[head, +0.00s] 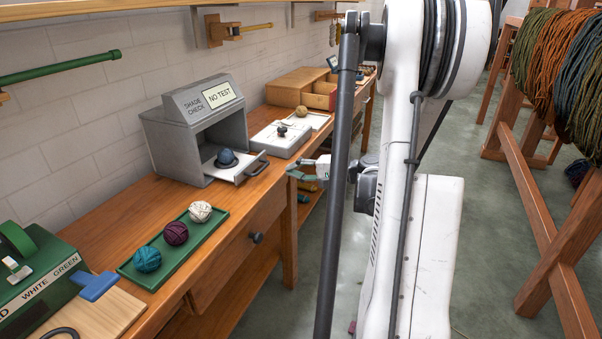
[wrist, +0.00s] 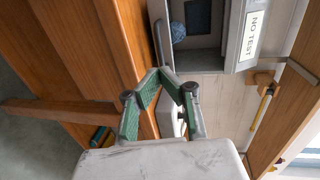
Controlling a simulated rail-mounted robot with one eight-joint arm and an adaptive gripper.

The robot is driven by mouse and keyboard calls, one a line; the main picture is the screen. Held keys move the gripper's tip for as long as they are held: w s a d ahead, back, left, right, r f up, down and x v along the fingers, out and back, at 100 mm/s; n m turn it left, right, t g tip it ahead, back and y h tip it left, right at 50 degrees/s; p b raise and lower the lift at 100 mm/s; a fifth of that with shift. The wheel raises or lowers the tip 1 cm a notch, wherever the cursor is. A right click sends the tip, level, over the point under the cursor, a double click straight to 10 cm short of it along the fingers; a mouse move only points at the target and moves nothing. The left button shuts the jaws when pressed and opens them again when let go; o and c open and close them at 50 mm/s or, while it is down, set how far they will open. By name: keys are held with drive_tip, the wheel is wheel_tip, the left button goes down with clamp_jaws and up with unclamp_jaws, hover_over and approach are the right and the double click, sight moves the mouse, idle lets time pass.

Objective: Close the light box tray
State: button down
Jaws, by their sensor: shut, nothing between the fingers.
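The light box (head: 190,143) is a grey box marked SHADE CHECK and NO TEST on the bench. Its tray (head: 238,176) is slid out at the front, with a dark handle (head: 258,168) on its outer edge. A blue wool ball (head: 226,158) rests on the tray. In the wrist view the ball (wrist: 179,32) and the handle (wrist: 158,42) show near the top. My gripper (head: 289,171) is shut and empty, to the right of the handle and apart from it in the head view. In the wrist view my fingertips (wrist: 165,72) meet just below the handle.
A green tray (head: 187,240) with three wool balls lies left of the box in front. A white device (head: 281,138) with a dark knob stands beyond the box. A drawer knob (head: 256,238) juts from the bench front. The aisle floor (head: 487,215) is open.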

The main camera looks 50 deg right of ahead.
sight(264, 168)
drive_tip(key=b+x, duration=0.1)
drive_tip(key=x, duration=0.7)
drive_tip(key=shift+w+b, duration=0.1)
drive_tip(key=shift+b, duration=0.2)
